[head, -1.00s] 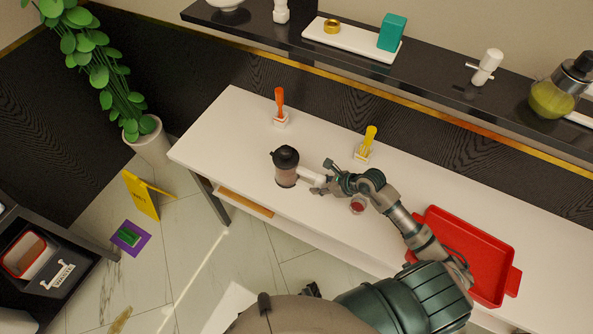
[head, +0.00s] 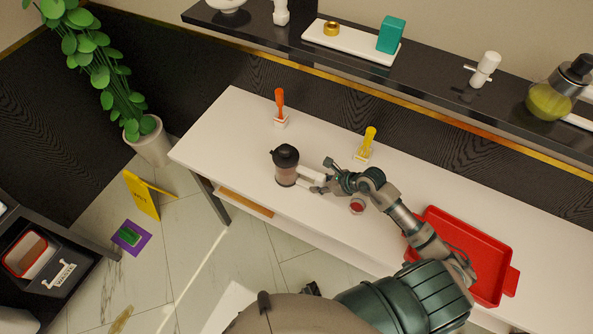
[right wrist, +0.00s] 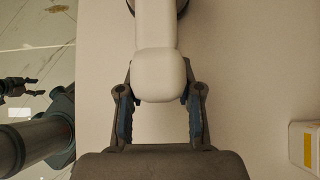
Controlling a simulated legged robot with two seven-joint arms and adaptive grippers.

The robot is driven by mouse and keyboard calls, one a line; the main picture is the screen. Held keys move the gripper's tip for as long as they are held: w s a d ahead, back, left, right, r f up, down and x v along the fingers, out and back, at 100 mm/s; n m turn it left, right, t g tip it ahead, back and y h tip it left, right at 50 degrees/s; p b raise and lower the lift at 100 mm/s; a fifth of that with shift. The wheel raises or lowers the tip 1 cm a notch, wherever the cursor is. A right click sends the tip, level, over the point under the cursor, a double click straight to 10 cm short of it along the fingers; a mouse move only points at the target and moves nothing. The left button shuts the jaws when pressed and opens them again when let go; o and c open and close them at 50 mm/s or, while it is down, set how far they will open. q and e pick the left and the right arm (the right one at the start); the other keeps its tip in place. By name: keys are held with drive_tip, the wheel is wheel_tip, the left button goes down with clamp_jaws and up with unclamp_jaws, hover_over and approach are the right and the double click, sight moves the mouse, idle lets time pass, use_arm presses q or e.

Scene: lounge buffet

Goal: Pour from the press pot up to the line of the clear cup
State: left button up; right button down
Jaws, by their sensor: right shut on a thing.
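The press pot (head: 287,175) stands upright on the white table, with a dark lid, a clear body with brownish contents, and a white handle pointing right. My right gripper (head: 319,184) is shut on that handle. In the right wrist view, the fingers of my right gripper (right wrist: 160,118) lie on either side of the white handle (right wrist: 158,72). A small cup with red showing in it (head: 357,205), seemingly the clear cup, stands right of the pot, close beside my right arm; its line is too small to make out. My left gripper (right wrist: 22,87) hangs over the floor, apparently open and empty.
A red tray (head: 508,284) lies on the table (head: 232,125) at the right, under my arm. An orange-handled tool (head: 280,105) and a yellow-handled tool (head: 368,143) stand behind the pot. A dark shelf (head: 430,83) runs along the back. The table's left end is clear.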

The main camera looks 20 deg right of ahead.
sight(322, 176)
drive_tip(key=shift+r, duration=0.2)
drive_tip(key=shift+r+p, duration=1.9)
drive_tip(key=shift+r, duration=0.55)
use_arm(q)
drive_tip(key=r, duration=0.3)
drive_tip(key=shift+s+a+r, duration=0.15)
drive_tip(key=shift+s+r, duration=0.15)
drive_tip(key=shift+r, duration=0.05)
